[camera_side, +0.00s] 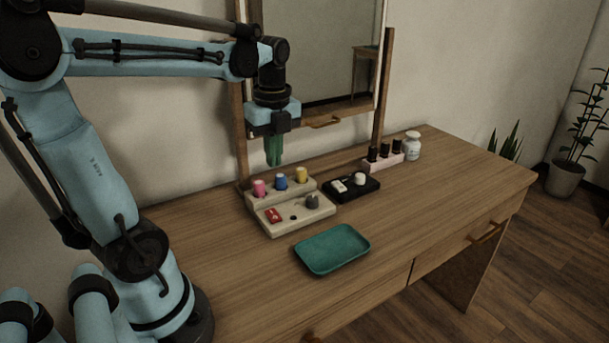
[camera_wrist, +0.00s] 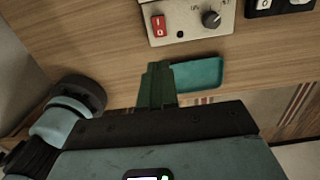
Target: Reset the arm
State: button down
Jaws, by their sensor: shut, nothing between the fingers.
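My gripper (camera_side: 274,152) has green fingers that are together and empty. It points down in the air above the back of the beige control panel (camera_side: 290,218), apart from everything on the table. In the wrist view my gripper's fingers (camera_wrist: 157,84) show against the wooden table, overlapping the left end of the green tray (camera_wrist: 205,73). My arm reaches in from the left in the side view.
The panel has pink, blue and yellow knobs, a red switch (camera_side: 273,215) and a grey dial (camera_side: 312,201). A green tray (camera_side: 332,249) lies in front. A black box (camera_side: 351,188), dark bottles in a rack (camera_side: 384,160) and a white jar (camera_side: 412,147) stand right. A framed mirror (camera_side: 318,50) stands behind.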

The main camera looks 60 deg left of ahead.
jog(key=shift+d, duration=0.1)
jog(key=d+f+n+t, duration=0.3)
jog(key=d+n+t, duration=0.4)
jog(key=d+n, duration=0.85)
notch_tip(320, 180, up, 3)
jog(key=m+g+y, duration=0.1)
jog(key=m+g, duration=0.6)
jog(key=m, duration=0.8)
send_over(271, 210)
jog(key=d, duration=0.3)
jog(key=shift+m, duration=0.25)
jog(key=f, duration=0.4)
jog(key=a+f, duration=0.1)
jog(key=f, duration=0.4)
jog(key=a+f, duration=0.1)
jog(key=f, duration=0.3)
jog(key=shift+a+f, duration=0.25)
jog(key=shift+f, duration=0.05)
